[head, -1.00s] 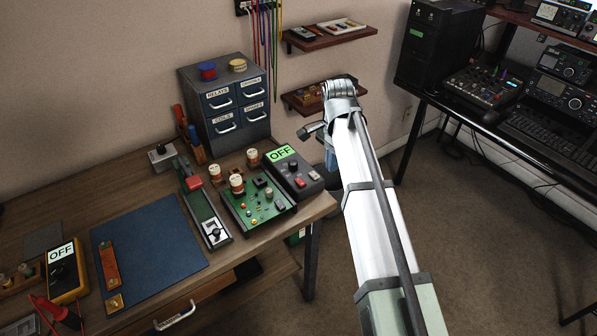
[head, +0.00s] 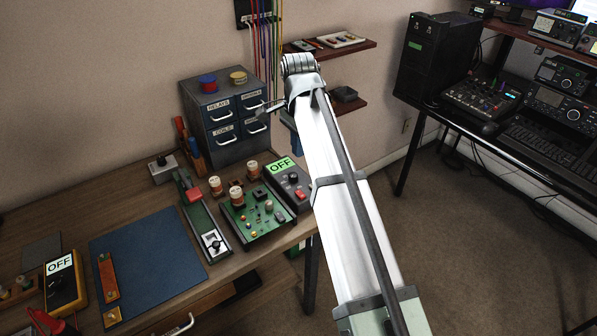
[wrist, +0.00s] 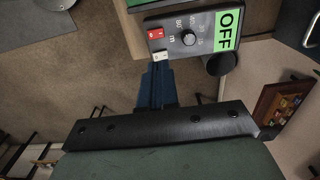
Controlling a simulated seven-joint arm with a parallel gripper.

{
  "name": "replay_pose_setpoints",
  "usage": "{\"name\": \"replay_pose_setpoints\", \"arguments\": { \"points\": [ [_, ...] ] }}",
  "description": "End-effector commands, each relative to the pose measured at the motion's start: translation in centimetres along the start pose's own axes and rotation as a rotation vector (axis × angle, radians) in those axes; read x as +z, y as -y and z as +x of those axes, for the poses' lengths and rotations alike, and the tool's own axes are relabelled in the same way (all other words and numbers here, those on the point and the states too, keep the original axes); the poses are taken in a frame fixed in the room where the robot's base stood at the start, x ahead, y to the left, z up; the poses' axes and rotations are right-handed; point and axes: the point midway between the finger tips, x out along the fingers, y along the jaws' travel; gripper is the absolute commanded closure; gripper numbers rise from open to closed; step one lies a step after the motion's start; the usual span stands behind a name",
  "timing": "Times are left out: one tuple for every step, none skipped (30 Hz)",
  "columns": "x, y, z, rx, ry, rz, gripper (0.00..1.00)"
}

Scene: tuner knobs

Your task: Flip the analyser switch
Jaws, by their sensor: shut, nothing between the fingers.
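A dark grey box (head: 283,182) with a lit green OFF display (head: 279,166) stands at the table's right end. My gripper (wrist: 157,70) has blue fingers, shut and empty. In the wrist view the fingertips appear just below the pale switch; I cannot tell whether they touch it. In the head view my arm hides most of the gripper, right of the box.
A green circuit board (head: 257,212) with several parts lies left of the box. A drawer cabinet (head: 228,122) stands behind. A yellow meter (head: 65,285) also reads OFF at far left. A small wall shelf (head: 347,104) is beyond my arm. The floor right of the table is open.

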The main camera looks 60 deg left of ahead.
Motion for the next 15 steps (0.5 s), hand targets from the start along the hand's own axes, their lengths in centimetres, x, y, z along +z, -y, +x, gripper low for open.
{"name": "replay_pose_setpoints", "arguments": {
  "points": [
    [0.0, -0.1, 0.4, 0.001, 0.000, 0.000, 1.00],
    [0.0, -0.1, 0.7, 0.001, 0.000, 0.000, 1.00],
    [0.0, -0.1, 1.1, 0.001, 0.000, 0.000, 1.00],
    [0.0, -0.1, 1.5, 0.001, 0.000, 0.000, 1.00],
    [0.0, -0.1, 2.0, 0.001, 0.000, 0.000, 1.00],
    [0.0, -0.1, 2.6, 0.002, 0.001, 0.000, 1.00],
    [0.0, -0.1, 3.1, 0.002, 0.001, 0.000, 1.00],
    [0.0, -0.1, 3.6, 0.002, 0.001, 0.000, 1.00],
    [0.0, -0.1, 4.4, 0.001, 0.001, 0.000, 1.00],
    [0.0, -0.1, 4.9, 0.002, 0.001, 0.000, 1.00],
    [0.0, -0.1, 5.5, 0.002, 0.001, 0.000, 1.00],
    [0.0, -0.1, 6.1, 0.002, 0.001, 0.000, 1.00],
    [0.0, -0.1, 6.7, 0.002, 0.001, 0.000, 1.00],
    [0.0, -0.1, 7.2, 0.002, 0.001, 0.000, 1.00],
    [0.0, -0.1, 7.9, 0.002, 0.001, 0.000, 1.00]
  ]
}}
